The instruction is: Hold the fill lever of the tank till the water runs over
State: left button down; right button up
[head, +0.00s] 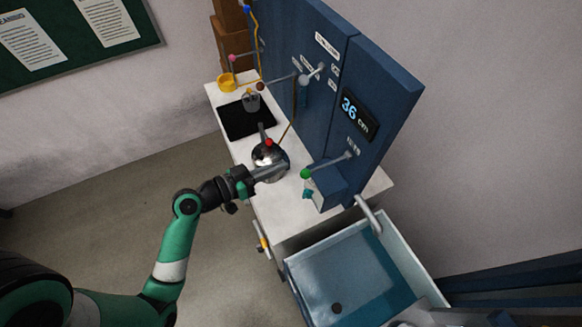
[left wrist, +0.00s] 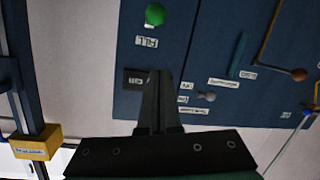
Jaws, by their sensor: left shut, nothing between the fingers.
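The fill lever (head: 330,162) is a grey rod with a green knob (head: 306,173), sticking out of the blue panel (head: 385,75). Its green knob also shows at the top of the left wrist view (left wrist: 154,14), above an upside-down FILL label. My left gripper (head: 284,168) is shut and empty, just left of the green knob and apart from it. The shut fingers also show in the left wrist view (left wrist: 160,74), below the knob. A display (head: 358,113) on the panel reads 36 cm. I cannot make out the tank's water surface. My right gripper is out of view.
A round shiny vessel (head: 266,152) with a red knob stands close by my left gripper on the white counter (head: 285,205). A bluish basin (head: 300,285) is at the front right.

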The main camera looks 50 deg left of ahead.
pick_arm(q)
jog(key=w+f, duration=0.1)
jog(key=w, duration=0.1)
jog(key=w+d+f, duration=0.1)
jog(key=w+f, duration=0.1)
jog(key=w, duration=0.1)
jog(key=w+f, duration=0.1)
jog(key=w, duration=0.1)
jog(key=shift+w+d+f+b, duration=0.2)
jog(key=shift+w+f+b, duration=0.05)
jog(key=shift+f+b, duration=0.1)
jog(key=shift+s+d+f, duration=0.1)
jog(key=shift+s+f, duration=0.1)
jog(key=shift+f, duration=0.05)
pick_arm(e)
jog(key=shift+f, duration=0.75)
